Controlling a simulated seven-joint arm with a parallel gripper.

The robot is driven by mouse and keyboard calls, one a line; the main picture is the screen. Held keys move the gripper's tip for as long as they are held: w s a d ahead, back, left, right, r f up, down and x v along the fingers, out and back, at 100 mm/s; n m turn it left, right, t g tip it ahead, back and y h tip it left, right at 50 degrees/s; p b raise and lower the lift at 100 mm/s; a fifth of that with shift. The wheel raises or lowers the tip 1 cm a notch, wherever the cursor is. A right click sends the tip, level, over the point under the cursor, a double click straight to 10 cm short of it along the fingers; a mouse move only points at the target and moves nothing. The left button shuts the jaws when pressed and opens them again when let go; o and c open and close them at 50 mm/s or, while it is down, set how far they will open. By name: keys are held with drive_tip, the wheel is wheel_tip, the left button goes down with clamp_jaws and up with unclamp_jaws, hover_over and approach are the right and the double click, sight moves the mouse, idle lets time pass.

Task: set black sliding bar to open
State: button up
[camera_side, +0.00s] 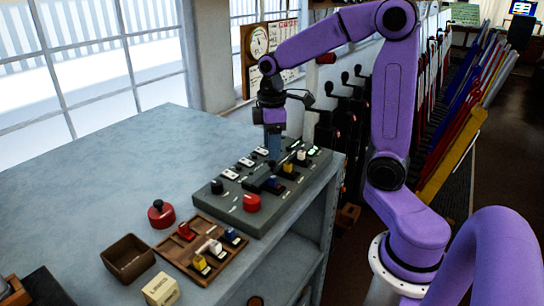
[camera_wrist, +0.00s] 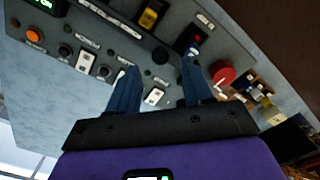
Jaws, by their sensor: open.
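The grey control panel (camera_side: 236,202) lies on the bench top. A dark raised bar (camera_side: 261,178) near its middle looks like the black sliding bar; its exact position along its travel cannot be told. My gripper (camera_side: 273,157) points down over the panel's far half, just beyond the bar. In the wrist view my gripper (camera_wrist: 160,68) is open, with two blue fingers apart and nothing held.
A red knob (camera_side: 251,203) and a black knob (camera_side: 217,187) stand at the panel's near end. White switches (camera_side: 246,162) line its left side. A wooden tray (camera_side: 222,259), a brown box (camera_side: 128,258) and a red button (camera_side: 161,214) stand nearer.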

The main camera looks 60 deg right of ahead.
sight(272, 162)
drive_tip(key=shift+f, duration=1.9)
drive_tip(key=shift+c, duration=0.3)
clamp_jaws()
drive_tip(key=shift+w, duration=1.75)
drive_tip(key=shift+o, duration=0.3)
unclamp_jaws()
drive_tip(key=shift+w, duration=0.1)
drive_tip(key=shift+r, duration=0.1)
